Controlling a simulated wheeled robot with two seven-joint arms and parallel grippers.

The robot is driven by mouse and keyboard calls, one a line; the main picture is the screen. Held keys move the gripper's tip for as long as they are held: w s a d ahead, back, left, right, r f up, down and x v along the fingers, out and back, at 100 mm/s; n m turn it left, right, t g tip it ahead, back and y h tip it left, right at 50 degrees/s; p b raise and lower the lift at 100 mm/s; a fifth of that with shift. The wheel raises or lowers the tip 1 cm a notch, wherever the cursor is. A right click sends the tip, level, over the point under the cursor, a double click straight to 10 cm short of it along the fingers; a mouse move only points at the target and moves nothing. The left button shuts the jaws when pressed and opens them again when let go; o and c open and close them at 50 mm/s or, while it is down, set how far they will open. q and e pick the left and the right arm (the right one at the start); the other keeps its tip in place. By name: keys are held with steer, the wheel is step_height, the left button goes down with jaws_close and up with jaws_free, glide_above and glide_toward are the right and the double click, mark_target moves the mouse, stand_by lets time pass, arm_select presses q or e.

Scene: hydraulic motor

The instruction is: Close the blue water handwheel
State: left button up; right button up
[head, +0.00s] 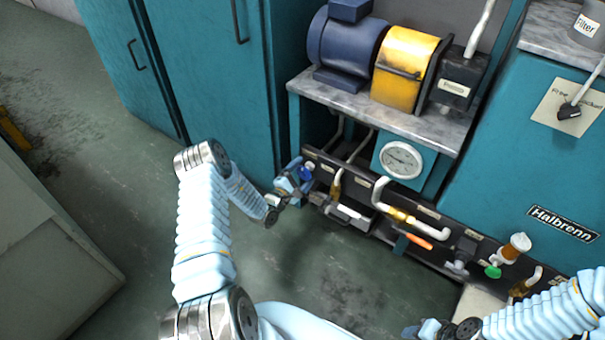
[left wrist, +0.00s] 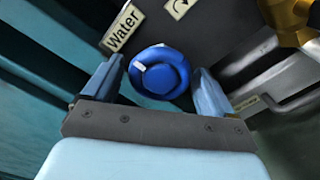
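The blue water handwheel (left wrist: 160,72) is a round blue knob with a white mark on its upper left rim, below a "Water" label (left wrist: 122,27). In the head view the handwheel (head: 306,173) is small, at the left end of the dark pipe panel (head: 440,222). My left gripper (left wrist: 158,85) is open, with one finger on each side of the handwheel. A gap shows beside the left finger; contact on the right is unclear. It also shows in the head view (head: 297,180). My right gripper is at the bottom edge of the head view, its fingers not clear.
A gauge (head: 401,160) sits above the panel. A teal cabinet (head: 215,75) stands at the left. The floor in front is clear.

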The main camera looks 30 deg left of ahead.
arm_select(q)
steer(key=s+a, duration=0.1)
steer(key=s, duration=1.2)
steer(key=shift+s+p, duration=0.35)
steer(key=shift+s, duration=0.05)
